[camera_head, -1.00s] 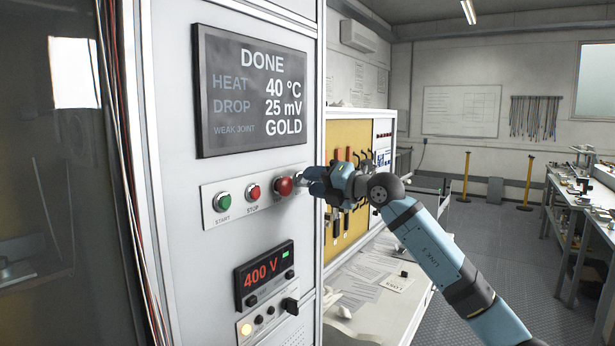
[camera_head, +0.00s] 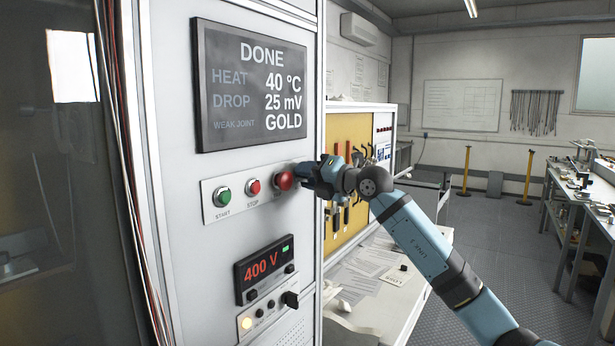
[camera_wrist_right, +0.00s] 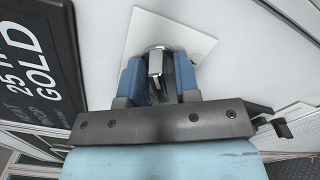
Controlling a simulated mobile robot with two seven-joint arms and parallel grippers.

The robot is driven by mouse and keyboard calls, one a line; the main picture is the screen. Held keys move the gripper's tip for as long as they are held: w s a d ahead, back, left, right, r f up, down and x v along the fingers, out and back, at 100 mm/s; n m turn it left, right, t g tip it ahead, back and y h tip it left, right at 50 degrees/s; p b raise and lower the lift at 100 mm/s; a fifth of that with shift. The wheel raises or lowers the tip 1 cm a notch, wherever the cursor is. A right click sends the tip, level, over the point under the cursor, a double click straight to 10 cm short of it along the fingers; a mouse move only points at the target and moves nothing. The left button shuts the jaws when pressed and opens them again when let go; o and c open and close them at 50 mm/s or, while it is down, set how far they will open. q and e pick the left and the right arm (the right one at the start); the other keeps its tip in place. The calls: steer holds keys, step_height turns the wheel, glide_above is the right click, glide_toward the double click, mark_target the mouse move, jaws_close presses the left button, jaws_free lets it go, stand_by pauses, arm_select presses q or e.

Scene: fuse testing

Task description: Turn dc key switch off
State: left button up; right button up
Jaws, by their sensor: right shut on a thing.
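My right gripper (camera_head: 308,174) is at the right end of the cabinet's button strip, just right of the red mushroom button. In the right wrist view its two blue fingers (camera_wrist_right: 158,82) are shut on the metal key of the dc key switch (camera_wrist_right: 155,66). The key stands out from a round metal collar on a white square plate (camera_wrist_right: 192,32). In the head view the gripper hides the switch. My left gripper is in neither view.
The control strip holds a green start button (camera_head: 222,196), a red stop button (camera_head: 254,187) and a red mushroom button (camera_head: 284,180). Above is a display (camera_head: 250,88) reading DONE. Below, a meter (camera_head: 265,268) reads 400 V. A bench (camera_head: 375,300) stands right of the cabinet.

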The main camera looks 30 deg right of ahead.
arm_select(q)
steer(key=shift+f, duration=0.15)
arm_select(e)
steer(key=n+b, duration=0.1)
steer(key=n, duration=0.2)
steer(key=shift+f, duration=0.1)
steer(key=n+b, duration=0.2)
steer(key=n, duration=0.2)
steer(key=shift+n+b, duration=0.45)
steer(key=shift+n, duration=0.75)
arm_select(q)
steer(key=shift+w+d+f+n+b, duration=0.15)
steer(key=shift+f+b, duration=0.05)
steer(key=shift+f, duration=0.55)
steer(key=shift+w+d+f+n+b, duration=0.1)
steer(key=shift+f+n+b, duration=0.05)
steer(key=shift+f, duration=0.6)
arm_select(e)
steer(key=shift+n, duration=1.1)
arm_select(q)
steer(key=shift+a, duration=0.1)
arm_select(e)
steer(key=o, duration=0.6)
